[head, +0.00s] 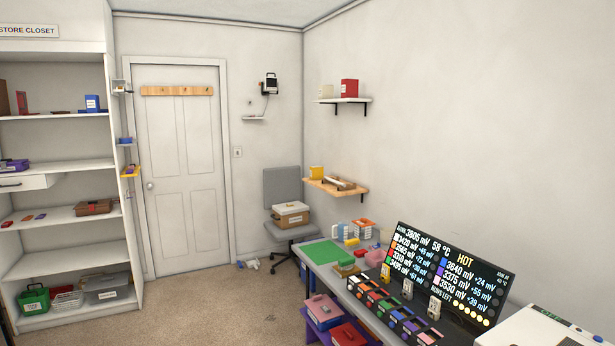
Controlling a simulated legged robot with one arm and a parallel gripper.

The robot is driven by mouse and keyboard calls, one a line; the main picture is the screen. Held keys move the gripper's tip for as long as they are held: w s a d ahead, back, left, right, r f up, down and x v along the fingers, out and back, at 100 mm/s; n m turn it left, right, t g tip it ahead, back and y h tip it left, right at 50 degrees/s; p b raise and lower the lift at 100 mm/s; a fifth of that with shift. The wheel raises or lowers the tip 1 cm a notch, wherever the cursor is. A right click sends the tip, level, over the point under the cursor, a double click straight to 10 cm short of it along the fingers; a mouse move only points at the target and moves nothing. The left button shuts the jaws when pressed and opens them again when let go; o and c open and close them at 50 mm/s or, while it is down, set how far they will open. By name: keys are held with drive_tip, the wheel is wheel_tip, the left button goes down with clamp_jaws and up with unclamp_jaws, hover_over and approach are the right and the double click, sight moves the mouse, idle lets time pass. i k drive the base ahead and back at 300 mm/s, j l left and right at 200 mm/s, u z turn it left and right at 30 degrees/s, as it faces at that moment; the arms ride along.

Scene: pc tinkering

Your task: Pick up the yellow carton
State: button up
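A small yellow box (317,173), which looks like the yellow carton, stands upright at the left end of a wooden wall shelf (359,192). The shelf is on the right-hand wall, near the corner, above and behind the workbench. Something brown and white lies beside the box on the same shelf. The box's front shows no readable marking at this distance. My gripper is not in view.
An office chair (281,188) holding a cardboard box (291,219) stands left of the shelf. The cluttered workbench (328,268) and its display (446,275) fill the right foreground.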

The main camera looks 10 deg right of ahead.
sight(316, 172)
drive_tip(key=i+u, duration=0.1)
drive_tip(key=i, duration=4.95)
drive_tip(key=i+j+z, duration=0.15)
drive_tip(key=i, duration=1.65)
drive_tip(key=z, duration=0.45)
drive_tip(key=i+z, duration=0.1)
drive_tip(key=z, duration=0.8)
drive_tip(key=i+j+z, duration=0.1)
drive_tip(key=z, duration=1.5)
